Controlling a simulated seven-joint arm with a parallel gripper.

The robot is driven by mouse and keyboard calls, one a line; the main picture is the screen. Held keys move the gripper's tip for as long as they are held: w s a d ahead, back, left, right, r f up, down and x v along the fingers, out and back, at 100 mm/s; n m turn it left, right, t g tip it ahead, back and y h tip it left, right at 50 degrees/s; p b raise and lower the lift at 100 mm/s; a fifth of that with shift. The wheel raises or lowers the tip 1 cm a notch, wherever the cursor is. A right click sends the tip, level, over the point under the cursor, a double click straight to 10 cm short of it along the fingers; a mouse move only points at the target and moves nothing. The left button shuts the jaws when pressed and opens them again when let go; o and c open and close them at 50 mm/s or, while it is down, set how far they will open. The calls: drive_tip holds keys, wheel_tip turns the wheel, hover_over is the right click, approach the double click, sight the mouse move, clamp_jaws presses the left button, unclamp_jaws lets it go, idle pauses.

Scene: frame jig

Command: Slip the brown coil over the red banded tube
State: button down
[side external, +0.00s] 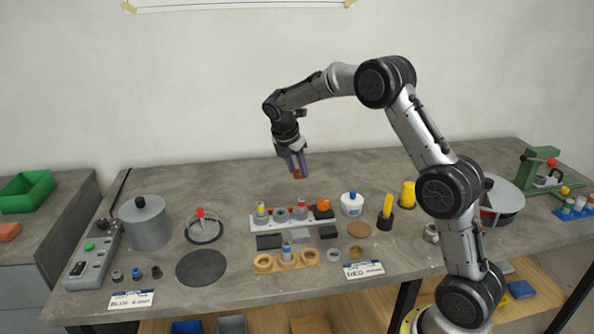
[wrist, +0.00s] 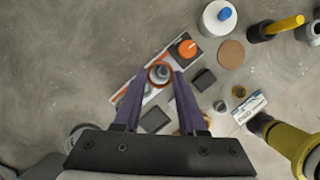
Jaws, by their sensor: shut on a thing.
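My gripper (side external: 298,170) is shut on the brown coil (wrist: 160,73), an orange-brown ring held between the purple fingertips. In the side view the coil (side external: 297,175) shows at the fingertips, well above the table. In the wrist view a grey tube end shows through the ring. Below stands a pale rack (side external: 256,226) with several short grey tubes (side external: 281,214) and an orange knob (side external: 323,204). The coil and the rack are apart.
A tan two-ring holder (side external: 264,263) with an upright tube (side external: 287,250) stands in front of the rack. Dark blocks (side external: 269,241), a white pot (side external: 352,205) and a yellow-handled tool (side external: 387,208) are near. A grey canister (side external: 145,222) stands left. The table behind the rack is clear.

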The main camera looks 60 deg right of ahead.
sight(300, 201)
drive_tip(key=shift+s+d+f, duration=0.1)
drive_tip(key=shift+s+f, duration=0.1)
drive_tip(key=shift+f, duration=0.3)
drive_tip(key=shift+s+f, duration=0.15)
drive_tip(key=shift+f, duration=2.75)
drive_tip(key=shift+f, duration=0.2)
drive_tip(key=shift+f, duration=2.1)
drive_tip(key=shift+c, duration=1.1)
unclamp_jaws()
drive_tip(key=shift+r, duration=0.2)
